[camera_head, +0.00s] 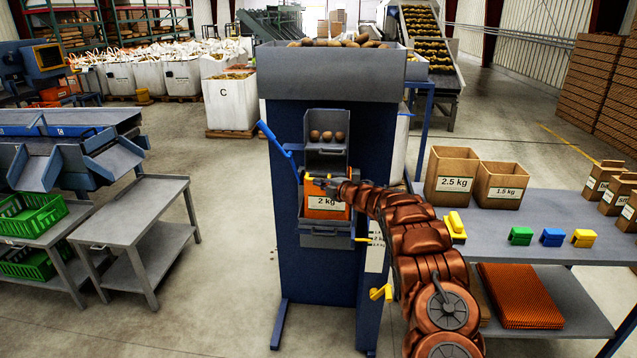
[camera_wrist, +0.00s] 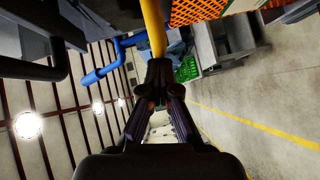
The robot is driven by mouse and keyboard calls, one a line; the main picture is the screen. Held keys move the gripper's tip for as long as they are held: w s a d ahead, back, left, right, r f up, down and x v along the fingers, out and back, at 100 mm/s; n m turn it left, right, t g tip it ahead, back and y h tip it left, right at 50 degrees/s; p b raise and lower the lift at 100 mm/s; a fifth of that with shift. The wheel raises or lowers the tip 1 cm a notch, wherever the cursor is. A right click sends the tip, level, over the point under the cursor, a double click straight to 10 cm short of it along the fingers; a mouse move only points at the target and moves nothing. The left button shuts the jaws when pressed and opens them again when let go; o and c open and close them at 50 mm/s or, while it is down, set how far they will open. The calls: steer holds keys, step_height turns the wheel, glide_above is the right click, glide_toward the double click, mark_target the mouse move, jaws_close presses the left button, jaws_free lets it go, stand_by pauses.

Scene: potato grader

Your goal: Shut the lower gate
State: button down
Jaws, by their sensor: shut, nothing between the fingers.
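The blue bagging machine (camera_head: 285,235) stands in the middle of the head view. Its upper grey chute (camera_head: 326,153) holds several potatoes behind an opening. Below it hangs an orange net bag (camera_head: 325,213) with a "2 kg" label; its mesh also shows in the wrist view (camera_wrist: 200,10). A yellow lever (camera_head: 316,181) crosses above the bag, and a yellow bar (camera_wrist: 153,28) shows in the wrist view. My gripper (camera_head: 333,186) is shut and empty, with its tips (camera_wrist: 160,68) at the yellow bar; contact is unclear. The lower gate itself is hidden or not distinguishable.
A blue lever (camera_head: 272,137) juts left from the machine and shows beside my gripper in the wrist view (camera_wrist: 100,74). A grey tray (camera_head: 325,238) is under the bag. A yellow crank (camera_head: 381,292) sits lower right.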

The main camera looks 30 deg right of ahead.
steer(key=shift+d+r, duration=0.2)
steer(key=shift+d, duration=0.2)
steer(key=shift+s+f+b, duration=0.1)
steer(key=shift+b, duration=0.35)
steer(key=s+a+r+b, duration=0.1)
steer(key=s+r+b, duration=0.1)
steer(key=s+b, duration=0.5)
steer(key=s, duration=0.5)
steer(key=shift+s+a, duration=0.15)
steer(key=shift+s, duration=0.2)
steer(key=shift+r, duration=0.2)
